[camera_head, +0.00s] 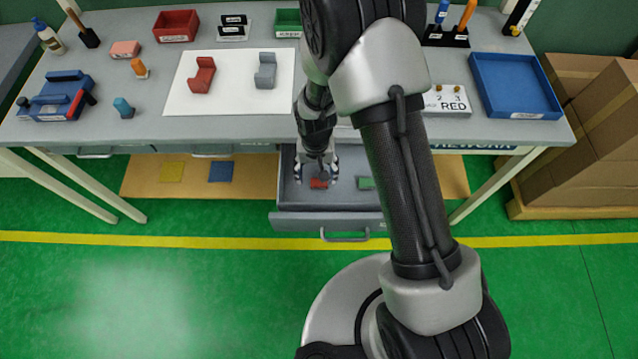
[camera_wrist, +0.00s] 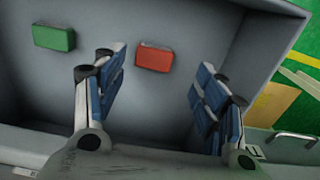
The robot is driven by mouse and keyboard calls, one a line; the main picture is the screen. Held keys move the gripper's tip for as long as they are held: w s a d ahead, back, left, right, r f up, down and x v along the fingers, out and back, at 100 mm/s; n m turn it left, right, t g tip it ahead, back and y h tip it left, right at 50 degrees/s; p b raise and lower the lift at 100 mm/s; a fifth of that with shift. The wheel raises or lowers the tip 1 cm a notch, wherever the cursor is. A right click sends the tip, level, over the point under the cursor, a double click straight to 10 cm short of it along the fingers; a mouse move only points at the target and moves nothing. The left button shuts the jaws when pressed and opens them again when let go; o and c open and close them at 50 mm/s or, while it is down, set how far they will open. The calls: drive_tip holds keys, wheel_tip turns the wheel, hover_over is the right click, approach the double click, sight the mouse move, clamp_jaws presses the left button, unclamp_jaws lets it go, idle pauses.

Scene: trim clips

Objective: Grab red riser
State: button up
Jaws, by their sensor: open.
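The red riser (camera_head: 319,184) is a small flat red block lying on the floor of an open drawer (camera_head: 290,190) under the table. In the wrist view the red riser (camera_wrist: 154,58) lies beyond the fingertips, between the two fingers and nearer the left one. My gripper (camera_head: 317,172) is open and reaches down into the drawer above the red riser. In the wrist view my gripper (camera_wrist: 160,85) shows its blue-padded fingers wide apart with nothing between them. A green block (camera_head: 365,183) lies in the drawer to the right; in the wrist view the green block (camera_wrist: 54,37) is at upper left.
The drawer walls and front with its handle (camera_head: 345,238) surround my gripper closely. The table (camera_head: 330,130) stands over the drawer's back, carrying a white mat (camera_head: 230,90) with red and grey parts and a blue tray (camera_head: 515,85). Cardboard boxes (camera_head: 580,130) stand at right.

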sight(319, 182)
drive_tip(key=f, duration=0.1)
drive_tip(key=f+b, duration=0.1)
drive_tip(key=f, duration=0.2)
drive_tip(key=shift+w+d+f+b, duration=0.15)
drive_tip(key=shift+d+f+b, duration=0.05)
drive_tip(key=shift+d+b, duration=0.2)
drive_tip(key=shift+f, duration=0.45)
drive_tip(key=shift+r, duration=0.1)
drive_tip(key=c, duration=1)
